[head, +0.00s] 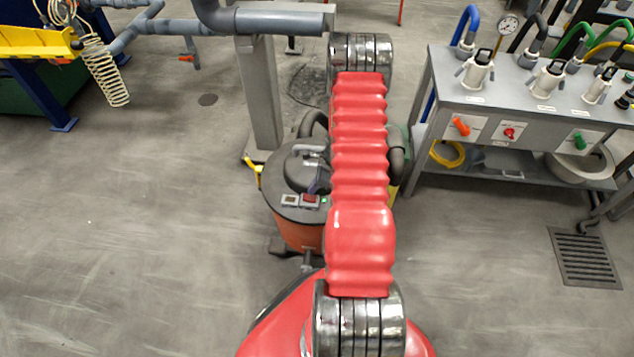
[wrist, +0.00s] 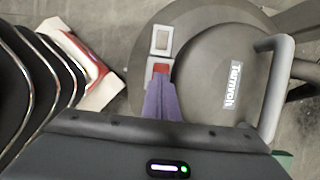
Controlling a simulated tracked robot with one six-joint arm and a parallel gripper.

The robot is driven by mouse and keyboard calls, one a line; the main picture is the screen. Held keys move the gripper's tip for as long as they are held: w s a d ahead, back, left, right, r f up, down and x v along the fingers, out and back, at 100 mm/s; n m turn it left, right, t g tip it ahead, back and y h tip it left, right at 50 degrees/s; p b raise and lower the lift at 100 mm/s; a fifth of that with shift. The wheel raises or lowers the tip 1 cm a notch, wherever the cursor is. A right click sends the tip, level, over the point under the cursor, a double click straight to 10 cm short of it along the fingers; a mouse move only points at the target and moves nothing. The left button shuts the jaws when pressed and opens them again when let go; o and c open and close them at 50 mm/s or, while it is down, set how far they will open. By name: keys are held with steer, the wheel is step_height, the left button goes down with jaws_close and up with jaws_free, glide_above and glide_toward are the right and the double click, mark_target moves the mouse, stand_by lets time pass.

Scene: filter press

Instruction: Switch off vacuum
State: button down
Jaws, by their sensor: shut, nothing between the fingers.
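The vacuum (head: 296,228) is an orange drum with a dark grey round lid, standing on the floor partly behind my arm. Its lid (wrist: 215,65) fills much of the wrist view. A red rocker switch (wrist: 160,69) sits on the lid, with a pale grey switch (wrist: 162,39) beside it. Both also show in the head view, the red one (head: 310,199) on the right. My gripper (wrist: 160,80) has its purple fingers shut and empty. The fingertips overlap the lower edge of the red switch in the wrist view; I cannot tell whether they touch it.
A light grey lid handle (wrist: 270,85) curves up right of the fingers. In the head view, a grey post (head: 260,95) stands behind the vacuum. A valve bench (head: 520,120) is at the right, and a floor drain (head: 584,257) lies before it. The left floor is clear.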

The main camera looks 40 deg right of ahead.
mark_target(307, 197)
steer(key=shift+x, duration=1.85)
